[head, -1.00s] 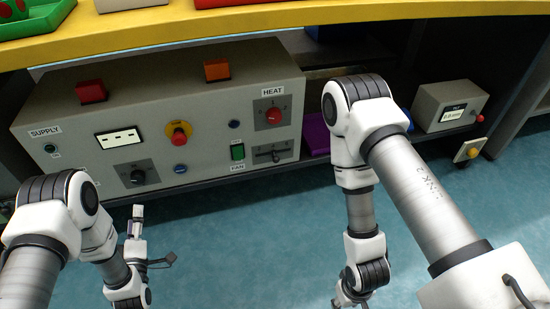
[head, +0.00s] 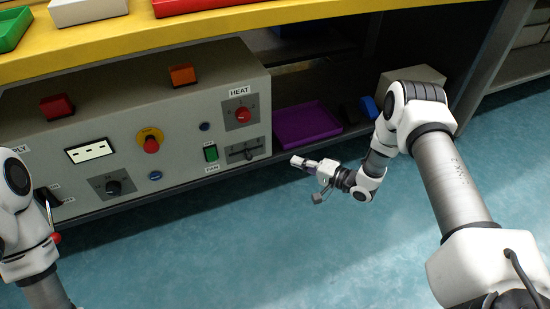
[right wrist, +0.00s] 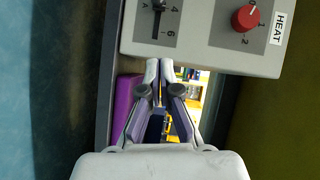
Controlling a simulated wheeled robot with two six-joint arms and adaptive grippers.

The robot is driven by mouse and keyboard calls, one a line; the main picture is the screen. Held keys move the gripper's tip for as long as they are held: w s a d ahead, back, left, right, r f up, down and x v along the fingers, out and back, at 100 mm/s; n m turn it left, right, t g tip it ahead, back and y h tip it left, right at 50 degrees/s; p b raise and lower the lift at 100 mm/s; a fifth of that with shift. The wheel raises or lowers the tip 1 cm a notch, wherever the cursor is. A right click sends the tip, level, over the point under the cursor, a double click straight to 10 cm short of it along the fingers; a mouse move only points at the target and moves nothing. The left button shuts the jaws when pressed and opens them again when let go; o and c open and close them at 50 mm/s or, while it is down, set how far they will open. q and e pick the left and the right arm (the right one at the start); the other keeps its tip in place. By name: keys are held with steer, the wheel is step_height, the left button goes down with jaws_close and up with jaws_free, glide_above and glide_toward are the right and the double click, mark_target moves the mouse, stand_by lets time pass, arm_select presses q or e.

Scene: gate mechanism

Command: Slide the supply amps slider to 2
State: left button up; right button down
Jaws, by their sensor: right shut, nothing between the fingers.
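The amps slider (head: 246,151) is a dark handle in a slot on a grey plate, low at the right end of the supply box front. In the right wrist view the slider handle (right wrist: 158,7) shows at the top, with the marks A, 4 and 6 beside it. My right gripper (head: 298,161) is shut and empty, to the right of the slider and apart from it. In the right wrist view its fingertips (right wrist: 159,66) are together near the box's edge. My left arm is at the left edge; its gripper cannot be made out.
The supply box (head: 215,85) also carries the heat knob (head: 242,115), the green fan switch (head: 210,153) and a red stop button (head: 151,145). A purple tray (head: 306,122) lies on the shelf right of the box. The floor in front is clear.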

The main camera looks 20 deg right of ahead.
steer(key=b, duration=0.5)
glide_toward(248, 152)
steer(key=w+d, duration=0.2)
steer(key=a, duration=0.1)
steer(key=w+a+b, duration=0.1)
steer(key=a, duration=0.1)
steer(key=a+f, duration=0.1)
steer(key=shift+w+a, duration=0.15)
steer(key=shift+w, duration=0.15)
steer(key=shift+r, duration=0.1)
steer(key=shift+a, duration=0.1)
steer(key=a+p, duration=0.1)
steer(key=a, duration=0.4)
steer(key=shift+s, duration=0.1)
steer(key=shift+a, duration=0.1)
